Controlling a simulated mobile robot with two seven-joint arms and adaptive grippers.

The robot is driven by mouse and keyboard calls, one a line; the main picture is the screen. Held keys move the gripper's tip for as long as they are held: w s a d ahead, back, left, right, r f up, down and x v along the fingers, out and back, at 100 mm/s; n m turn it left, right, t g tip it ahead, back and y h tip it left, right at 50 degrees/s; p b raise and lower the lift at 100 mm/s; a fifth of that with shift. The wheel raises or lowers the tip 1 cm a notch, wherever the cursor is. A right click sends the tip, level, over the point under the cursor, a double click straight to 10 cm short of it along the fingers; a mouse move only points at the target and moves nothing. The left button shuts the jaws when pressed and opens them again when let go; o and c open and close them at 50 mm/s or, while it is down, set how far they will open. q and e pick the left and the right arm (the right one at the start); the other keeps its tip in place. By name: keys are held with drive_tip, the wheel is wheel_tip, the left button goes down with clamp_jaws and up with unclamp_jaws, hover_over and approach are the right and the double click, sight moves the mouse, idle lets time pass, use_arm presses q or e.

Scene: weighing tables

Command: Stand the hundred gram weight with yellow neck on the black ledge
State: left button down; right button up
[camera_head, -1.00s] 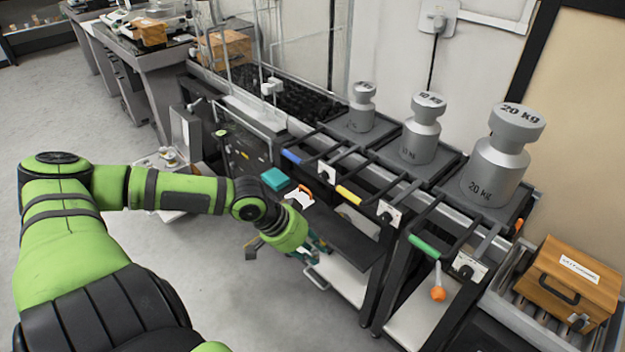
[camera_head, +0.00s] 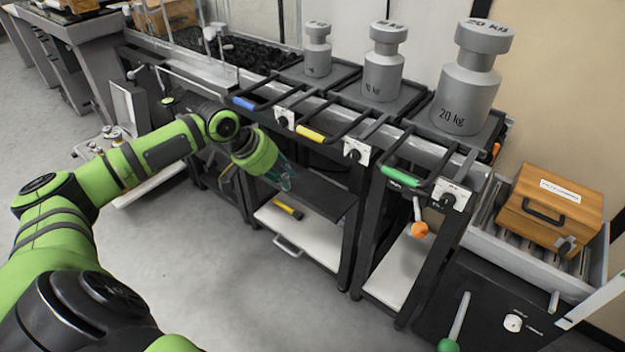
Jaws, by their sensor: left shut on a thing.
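The black ledge (camera_head: 325,196) is a dark shelf under the rail with the yellow grip, above a white lower shelf. My left gripper (camera_head: 287,184) is at the ledge's left front part, pointing down. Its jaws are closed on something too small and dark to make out. I cannot tell whether its tips touch the ledge. The hundred gram weight with yellow neck is not clearly seen. My right gripper is out of view.
A yellow-and-black item (camera_head: 288,210) lies below the ledge, at the white lower shelf (camera_head: 310,240). Big grey weights, the largest marked 20 kg (camera_head: 467,85), stand above on the frames. A wooden case (camera_head: 550,208) is at right. The ledge's right part looks clear.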

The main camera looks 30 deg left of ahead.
use_arm(q)
drive_tip(key=w+f, duration=0.1)
drive_tip(key=w+d, duration=0.1)
drive_tip(key=w, duration=0.1)
drive_tip(key=w+d+f, duration=0.1)
drive_tip(key=shift+w+d+f+b, duration=0.15)
drive_tip(key=shift+w+f+b, duration=0.15)
drive_tip(key=shift+b, duration=0.1)
drive_tip(key=w+f, duration=0.1)
drive_tip(key=w+d, duration=0.1)
drive_tip(key=w+f+b, duration=0.1)
drive_tip(key=shift+w+d+f, duration=0.1)
drive_tip(key=shift+d+f, duration=0.2)
drive_tip(key=shift+w+f, duration=0.1)
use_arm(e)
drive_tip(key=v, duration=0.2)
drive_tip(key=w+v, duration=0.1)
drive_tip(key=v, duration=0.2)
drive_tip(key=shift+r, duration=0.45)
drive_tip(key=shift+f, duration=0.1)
use_arm(q)
drive_tip(key=c, duration=1.1)
unclamp_jaws()
drive_tip(key=shift+f, duration=0.1)
drive_tip(key=shift+o, duration=0.2)
